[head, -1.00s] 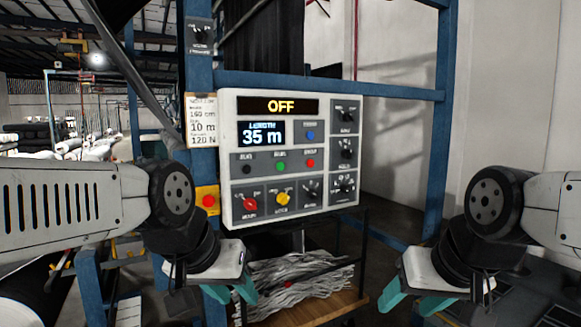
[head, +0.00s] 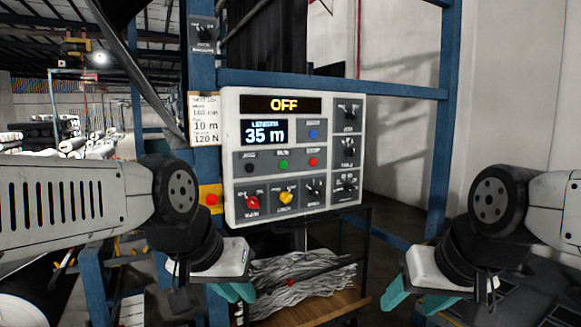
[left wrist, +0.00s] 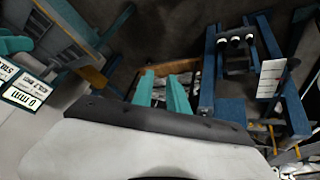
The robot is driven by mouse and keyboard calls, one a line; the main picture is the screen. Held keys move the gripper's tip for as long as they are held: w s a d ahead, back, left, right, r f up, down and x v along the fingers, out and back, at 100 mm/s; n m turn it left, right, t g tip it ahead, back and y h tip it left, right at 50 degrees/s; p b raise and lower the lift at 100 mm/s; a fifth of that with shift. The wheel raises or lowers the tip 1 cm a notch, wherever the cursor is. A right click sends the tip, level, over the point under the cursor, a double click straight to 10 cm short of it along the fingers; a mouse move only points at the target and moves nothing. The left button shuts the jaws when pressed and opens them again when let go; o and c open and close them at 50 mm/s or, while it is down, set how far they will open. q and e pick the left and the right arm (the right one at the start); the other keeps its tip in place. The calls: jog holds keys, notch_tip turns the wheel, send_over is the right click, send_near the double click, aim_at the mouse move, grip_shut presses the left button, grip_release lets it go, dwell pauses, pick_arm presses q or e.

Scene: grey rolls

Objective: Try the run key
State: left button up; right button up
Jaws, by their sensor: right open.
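The green run key (head: 283,164) sits in the middle of the key row on the white control panel (head: 230,190), under a RUN label. A black key (head: 250,168) is on its left and a red key (head: 313,162) on its right. The top display (head: 281,105) reads OFF; the length screen (head: 264,132) reads 35 m. My left gripper (head: 235,292) is below the panel, apart from the key, its teal fingers spread and empty; the fingers also show in the left wrist view (left wrist: 162,93). My right gripper (head: 411,302) is open and empty, low on the right.
A red selector (head: 252,201), a yellow selector (head: 287,197) and several black knobs sit near the keys. A red button on a yellow box (head: 211,199) is left of the panel. A cart of grey strands (head: 300,275) stands below. Blue posts (head: 440,150) frame the panel.

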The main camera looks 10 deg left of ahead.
pick_arm(q)
grip_shut()
dwell(1.4)
